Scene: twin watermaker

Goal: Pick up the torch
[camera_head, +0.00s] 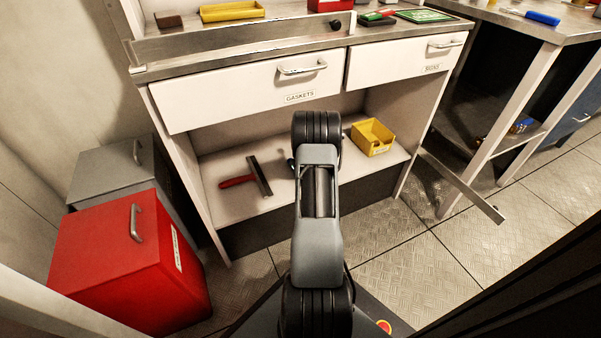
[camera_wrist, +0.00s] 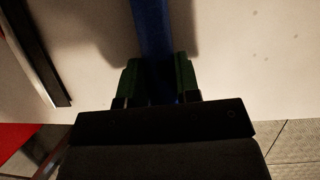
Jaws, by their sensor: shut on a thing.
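The torch (camera_wrist: 152,28) is a long blue thing in the wrist view, running from the top edge down between the fingers of my gripper (camera_wrist: 158,80). My green fingers are shut on it, one on each side. It is over the pale lower shelf, with a shadow beside it; I cannot tell whether it touches the shelf. In the head view my arm hides the gripper and most of the torch.
On the lower shelf (camera_head: 215,164) lie a red-handled tool (camera_head: 238,182) at left and a yellow bin (camera_head: 371,138) at right. The drawer marked gaskets (camera_head: 240,93) overhangs the shelf. A red box (camera_head: 130,262) stands at left on the floor. A metal bar (camera_head: 462,185) juts out at right.

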